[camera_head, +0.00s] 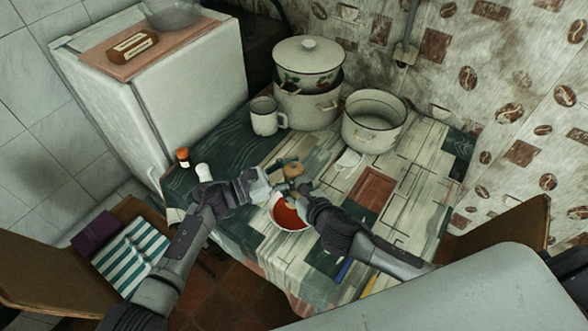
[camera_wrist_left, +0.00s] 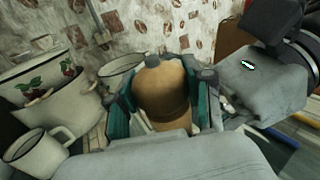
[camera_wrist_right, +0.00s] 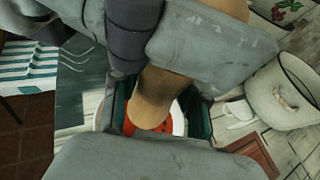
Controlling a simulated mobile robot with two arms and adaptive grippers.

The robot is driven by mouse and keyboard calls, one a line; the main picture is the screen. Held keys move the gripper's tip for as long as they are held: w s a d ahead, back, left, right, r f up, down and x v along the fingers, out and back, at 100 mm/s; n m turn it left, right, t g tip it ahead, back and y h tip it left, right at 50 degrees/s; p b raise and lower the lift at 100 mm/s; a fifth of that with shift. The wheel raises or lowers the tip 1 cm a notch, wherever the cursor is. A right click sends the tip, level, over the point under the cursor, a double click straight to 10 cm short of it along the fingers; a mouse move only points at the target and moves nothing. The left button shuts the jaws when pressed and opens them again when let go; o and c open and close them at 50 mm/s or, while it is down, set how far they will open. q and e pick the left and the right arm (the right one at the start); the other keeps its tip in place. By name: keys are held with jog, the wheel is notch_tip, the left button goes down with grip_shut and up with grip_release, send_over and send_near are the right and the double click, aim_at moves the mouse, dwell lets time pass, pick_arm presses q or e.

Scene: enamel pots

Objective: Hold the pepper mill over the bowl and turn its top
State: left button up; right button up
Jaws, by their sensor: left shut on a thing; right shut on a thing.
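The brown wooden pepper mill (camera_head: 295,169) is held above a white bowl (camera_head: 290,230) with red contents. My left gripper (camera_head: 274,181) is shut on the mill; in the left wrist view the mill's rounded brown part (camera_wrist_left: 165,95), with a small grey knob, sits between its fingers. My right gripper (camera_head: 297,190) is also shut on the mill, close beside the left one. In the right wrist view the mill (camera_wrist_right: 152,98) lies between its fingers, with the bowl's red contents (camera_wrist_right: 178,118) behind. The grippers hide parts of the mill and the bowl's far rim.
A white mug (camera_head: 265,118), a lidded pot (camera_head: 308,62) and an open pot (camera_head: 373,125) stand at the back of the table. A small orange-capped bottle (camera_head: 183,158) and a white shaker (camera_head: 203,172) stand at the left. The table right of the bowl is mostly free.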

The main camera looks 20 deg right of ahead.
pick_arm(q)
jog(key=m+g, duration=0.1)
jog(key=g, duration=0.1)
jog(key=m+g, duration=0.2)
jog(key=shift+w+f+g, duration=0.1)
jog(key=shift+w+g, duration=0.05)
jog(key=shift+g, duration=0.25)
jog(key=shift+m+g, duration=0.3)
jog(key=shift+g, duration=0.1)
jog(key=shift+a, duration=0.1)
jog(key=o, duration=1.2)
jog(key=shift+g, duration=0.3)
jog(key=shift+a, duration=0.1)
jog(key=v, duration=1.1)
jog(key=shift+a, duration=0.4)
